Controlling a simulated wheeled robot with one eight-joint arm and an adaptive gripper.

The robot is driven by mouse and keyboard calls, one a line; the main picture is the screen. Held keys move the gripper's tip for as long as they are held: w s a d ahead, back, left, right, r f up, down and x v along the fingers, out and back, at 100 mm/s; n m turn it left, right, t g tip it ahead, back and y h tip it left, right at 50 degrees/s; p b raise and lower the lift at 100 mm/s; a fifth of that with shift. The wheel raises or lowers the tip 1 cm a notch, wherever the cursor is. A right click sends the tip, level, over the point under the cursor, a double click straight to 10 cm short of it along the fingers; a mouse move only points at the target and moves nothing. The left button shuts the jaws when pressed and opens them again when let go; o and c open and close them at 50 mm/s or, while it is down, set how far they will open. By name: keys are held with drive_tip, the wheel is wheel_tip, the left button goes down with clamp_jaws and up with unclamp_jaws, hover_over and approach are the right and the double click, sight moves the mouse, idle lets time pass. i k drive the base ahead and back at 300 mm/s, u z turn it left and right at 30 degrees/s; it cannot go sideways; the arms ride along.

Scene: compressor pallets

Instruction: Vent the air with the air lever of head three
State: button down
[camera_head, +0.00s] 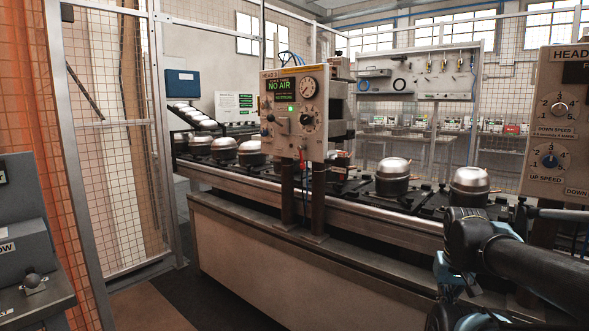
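A beige control panel (293,113) stands on two posts by the conveyor in the middle. Its top label starts with "HEAD"; I cannot read the number surely. Its dark screen (281,90) shows "NO AIR" in green, and a small green light is lit below. A round gauge (308,88), knobs and small switches are on its face. A thin part with a reddish mark (302,152) hangs at its lower edge; I cannot tell whether it is the air lever. My dark arm with blue parts is at the lower right, apart from this panel. I cannot make out my gripper.
The conveyor (240,195) crosses the middle, carrying several silver-topped compressors (392,175). A second "HEAD" panel (560,125) with speed knobs is cut off at right. A grey console (30,245) with a round-knobbed control stands lower left. Mesh fencing (115,150) is at left.

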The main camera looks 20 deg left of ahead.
sight(301, 159)
drive_tip(key=u, duration=0.25)
drive_tip(key=k, duration=1.35)
drive_tip(key=z, duration=0.3)
drive_tip(key=i, duration=1.05)
